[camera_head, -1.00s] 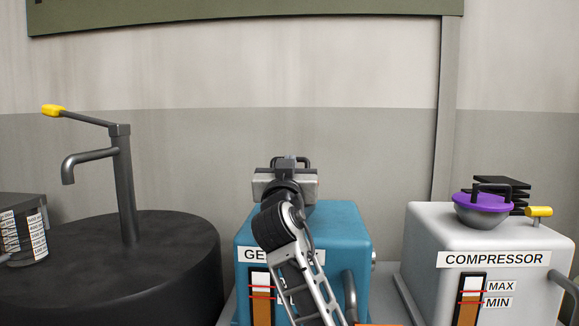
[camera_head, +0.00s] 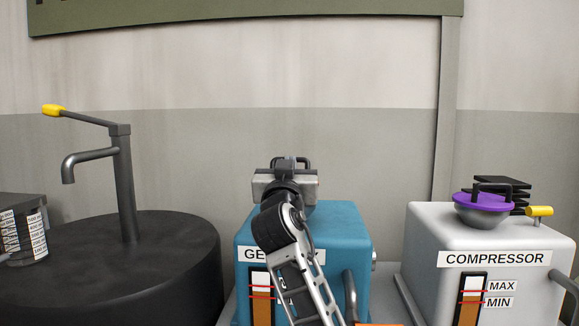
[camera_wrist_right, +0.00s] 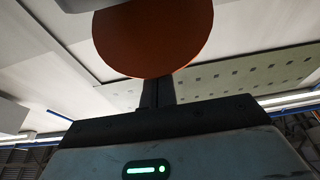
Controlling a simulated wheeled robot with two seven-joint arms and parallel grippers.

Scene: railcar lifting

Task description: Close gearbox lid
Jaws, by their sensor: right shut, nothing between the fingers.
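A dark handle-like loop (camera_head: 304,163) shows just behind the gripper. In the right wrist view, the shut fingers (camera_wrist_right: 157,93) point at an orange-red round disc (camera_wrist_right: 155,35), perhaps the lid's underside; I cannot tell whether they touch. The gearbox opening is hidden behind my arm.
The white compressor (camera_head: 490,235) stands to the right, with a purple-rimmed funnel-like part (camera_head: 482,208) on top. A black drum (camera_head: 180,250) with a tap (camera_head: 126,190) and yellow lever stands to the left. A labelled object (camera_head: 25,235) is at the left edge.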

